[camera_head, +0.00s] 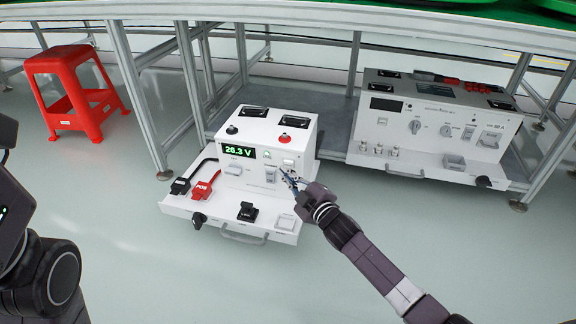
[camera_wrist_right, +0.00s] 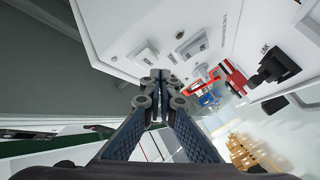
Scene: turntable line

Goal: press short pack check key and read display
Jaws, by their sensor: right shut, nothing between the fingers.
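The white tester (camera_head: 262,190) stands on the floor with a sloped front panel. Its green display (camera_head: 238,151) reads what looks like 26.3 V. Pale keys and a switch (camera_head: 270,174) sit on the panel; their labels are too small to read, so I cannot tell which is the short pack check key. My right gripper (camera_head: 290,178) is shut and empty at the panel's right side. In the right wrist view its fingertips (camera_wrist_right: 157,82) are close to a white key (camera_wrist_right: 146,53); I cannot tell whether they touch it. My left gripper is out of view.
A red lead (camera_head: 201,190) marked POS and a black lead (camera_head: 180,186) lie on the tester's front tray. A second, wider grey-white unit (camera_head: 437,130) stands at right under the metal frame. A red stool (camera_head: 77,92) is at left. The floor in front is clear.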

